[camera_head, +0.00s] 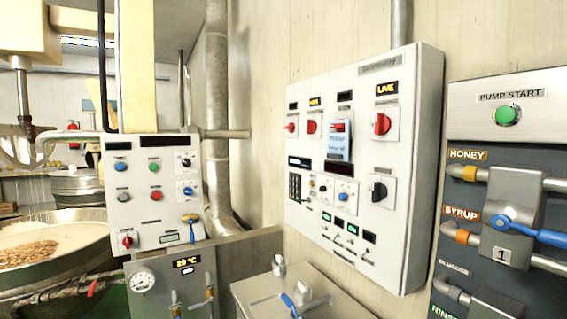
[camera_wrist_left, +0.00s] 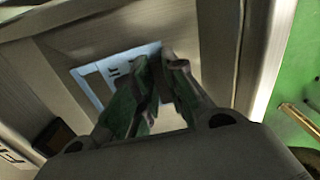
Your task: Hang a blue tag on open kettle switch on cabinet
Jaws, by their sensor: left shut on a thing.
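In the left wrist view, my left gripper (camera_wrist_left: 165,65) is shut on a pale blue tag (camera_wrist_left: 98,80) with dark marks, which shows beside and behind the fingertips. My fingers hide part of this tag. In the head view, a white cabinet (camera_head: 362,85) on the wall carries several red rotary switches, among them one at the left (camera_head: 312,126) and one at the right (camera_head: 382,124). A blue tag (camera_head: 338,147) hangs at the middle red switch (camera_head: 337,127). The switch labels are too small to read. Neither gripper shows in the head view.
A smaller control panel (camera_head: 148,213) stands left, next to a kettle (camera_head: 40,225) holding nuts. A grey pump panel (camera_head: 510,165) with a blue-handled valve (camera_head: 515,228) is at the right. A grey box (camera_head: 265,292) with levers stands below the cabinet.

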